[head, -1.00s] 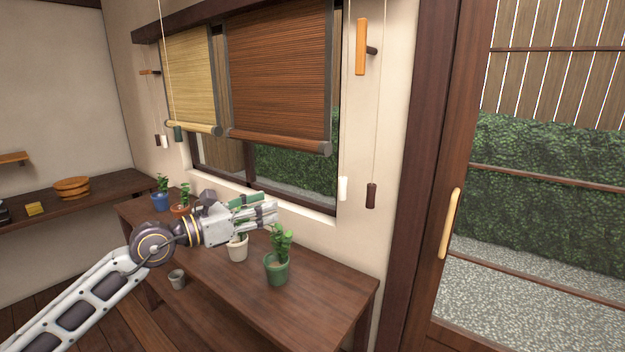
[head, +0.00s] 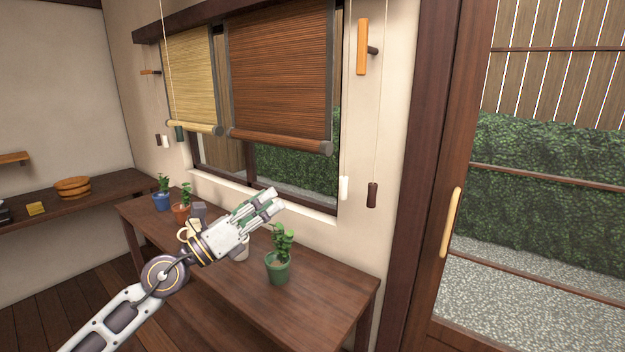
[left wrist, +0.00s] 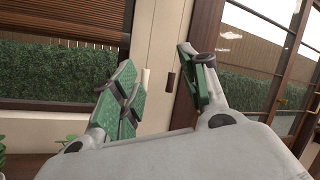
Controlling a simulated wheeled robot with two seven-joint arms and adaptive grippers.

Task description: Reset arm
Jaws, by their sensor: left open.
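My left gripper (head: 268,202) is raised above the wooden table (head: 323,298) in front of the window. It is open and empty. In the left wrist view its two green-padded fingers (left wrist: 158,88) stand apart, with the wall and a dark cord pull (left wrist: 170,82) showing between them. My left arm comes in from the lower left and covers part of the table. My right gripper is in neither view.
Potted plants stand on the table: a green pot (head: 278,270), a blue pot (head: 162,201), a terracotta pot (head: 182,213) and a white pot (head: 241,251) partly behind my gripper. Blinds (head: 278,75) hang above. A sliding door (head: 432,200) is at the right.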

